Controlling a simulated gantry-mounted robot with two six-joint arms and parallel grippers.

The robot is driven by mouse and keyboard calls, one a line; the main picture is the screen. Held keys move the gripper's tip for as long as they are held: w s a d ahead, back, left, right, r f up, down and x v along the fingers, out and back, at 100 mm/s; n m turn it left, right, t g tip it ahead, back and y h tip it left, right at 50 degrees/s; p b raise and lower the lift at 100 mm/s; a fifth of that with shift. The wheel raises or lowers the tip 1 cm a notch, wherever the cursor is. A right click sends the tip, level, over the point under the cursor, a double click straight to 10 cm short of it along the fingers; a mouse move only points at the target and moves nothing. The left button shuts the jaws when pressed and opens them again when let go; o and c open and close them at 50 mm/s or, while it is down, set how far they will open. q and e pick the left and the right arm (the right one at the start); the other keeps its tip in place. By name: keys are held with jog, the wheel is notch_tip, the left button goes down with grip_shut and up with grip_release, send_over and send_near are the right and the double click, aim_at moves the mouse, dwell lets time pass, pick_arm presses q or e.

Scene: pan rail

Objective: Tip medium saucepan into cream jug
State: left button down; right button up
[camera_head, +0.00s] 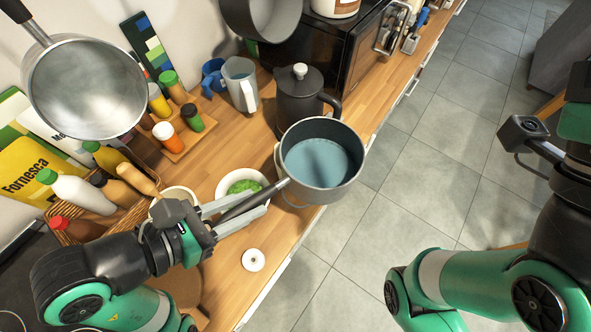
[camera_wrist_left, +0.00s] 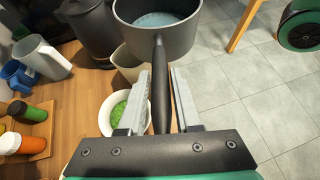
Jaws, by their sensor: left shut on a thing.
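The medium saucepan (camera_head: 320,180) is dark grey and holds bluish liquid. It is in the air at the counter's front edge, roughly level. My left gripper (camera_head: 266,196) is shut on its dark handle, which also shows between the fingers in the left wrist view (camera_wrist_left: 160,85). A cream-coloured vessel, apparently the cream jug (camera_wrist_left: 127,62), stands below and behind the pan. The pan hides most of it, including its opening in the head view. My right arm is at the right of the head view, but its gripper fingers do not show.
A white bowl with green contents (camera_head: 243,184) sits under the left fingers. A black lidded pot (camera_head: 299,98), a grey jug (camera_head: 240,82) and a blue mug (camera_head: 212,76) stand behind. Pans hang above the counter. Floor is open to the right.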

pick_arm(q)
jog(key=shift+f+b, duration=0.55)
jog(key=shift+f, duration=0.25)
jog(key=shift+r, duration=0.1)
jog(key=shift+r+p, duration=0.25)
jog(key=shift+p, duration=0.35)
jog(key=shift+r+n+g+h+p, duration=0.4)
jog(key=shift+n+h+p, duration=0.2)
jog(key=shift+p, duration=0.8)
jog(key=shift+w+a+r+n+g+p, duration=0.15)
jog(key=shift+r+n+g+p, duration=0.2)
jog(key=shift+p, duration=0.6)
jog(key=shift+w+r+n+h+p, duration=0.1)
jog(key=shift+r+n+h+p, duration=0.1)
jog(key=shift+n+h+p, duration=0.3)
jog(key=shift+g, duration=0.25)
